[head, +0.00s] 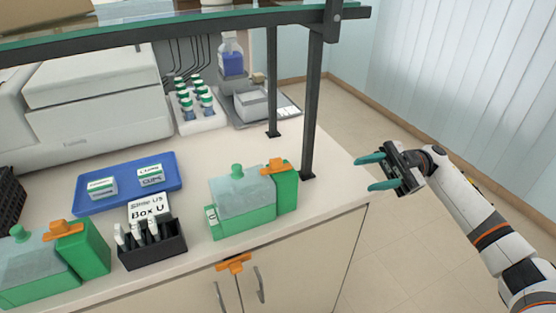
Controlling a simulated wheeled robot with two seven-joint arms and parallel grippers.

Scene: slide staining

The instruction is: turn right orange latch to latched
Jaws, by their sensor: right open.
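The right orange latch (276,166) sits on top of the green block at the right end of the right staining box (243,202). This box is green with a translucent lid and a green knob. Another orange latch (62,229) sits on the left green box (40,265). A third orange piece (233,263) is at the cabinet front below the counter edge. My right gripper (363,174) is open and empty, with teal fingers pointing left. It is to the right of the right box, apart from the latch, in front of the floor. My left gripper is not in view.
A dark shelf post (312,110) stands behind the right box. A black rack (152,250) with white-topped items and a blue tray (125,182) with two labelled boxes lie to its left. A bottle rack (199,119) is farther back. Bare counter shows right of the box.

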